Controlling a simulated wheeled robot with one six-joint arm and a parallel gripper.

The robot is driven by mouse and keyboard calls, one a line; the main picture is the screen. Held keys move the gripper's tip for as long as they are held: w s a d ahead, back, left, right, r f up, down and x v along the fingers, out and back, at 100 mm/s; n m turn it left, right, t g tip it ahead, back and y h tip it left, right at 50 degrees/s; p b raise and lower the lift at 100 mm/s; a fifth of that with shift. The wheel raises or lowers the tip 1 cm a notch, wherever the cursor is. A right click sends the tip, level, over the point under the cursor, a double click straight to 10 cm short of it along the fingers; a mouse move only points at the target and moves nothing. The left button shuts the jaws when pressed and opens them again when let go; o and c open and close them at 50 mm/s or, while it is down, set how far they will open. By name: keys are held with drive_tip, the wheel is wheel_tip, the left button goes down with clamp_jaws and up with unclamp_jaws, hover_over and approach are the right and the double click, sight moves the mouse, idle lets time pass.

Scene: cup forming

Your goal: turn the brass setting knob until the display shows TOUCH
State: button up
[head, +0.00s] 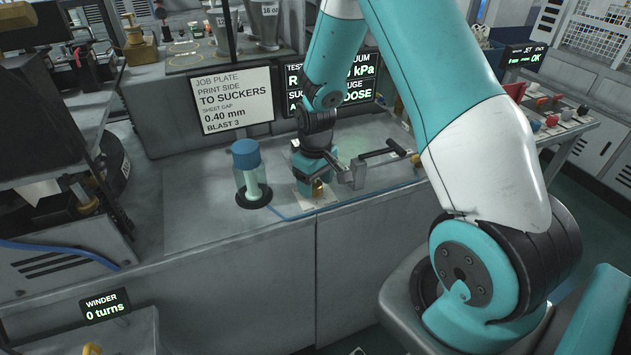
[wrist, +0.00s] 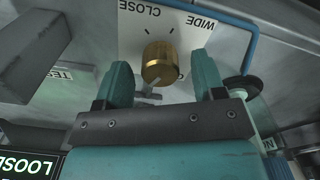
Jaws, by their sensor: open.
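The brass setting knob (wrist: 159,62) stands on a pale plate (wrist: 140,22) marked CLOSE and WIDE; another marking is mostly hidden behind the knob. My gripper (wrist: 162,66) is open, with one teal finger on each side of the knob and visible gaps between. In the head view, my gripper (head: 312,177) is low over the bench, and a bit of the brass knob (head: 317,188) shows below it. The dark display (head: 358,88) is partly covered by my arm; its bottom line ends in "OOSE". The wrist view shows LOOSE on a display (wrist: 32,166).
A job plate (head: 233,100) stands behind. A blue line (head: 285,217) runs along the bench front, which is otherwise fairly clear.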

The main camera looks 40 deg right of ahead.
drive_tip(key=shift+f, duration=0.5)
drive_tip(key=shift+c, duration=0.2)
drive_tip(key=c, duration=0.9)
drive_tip(key=shift+m, duration=0.4)
drive_tip(key=m, duration=0.3)
drive_tip(key=shift+b, duration=0.4)
drive_tip(key=shift+m, duration=2)
drive_tip(key=shift+r, duration=0.1)
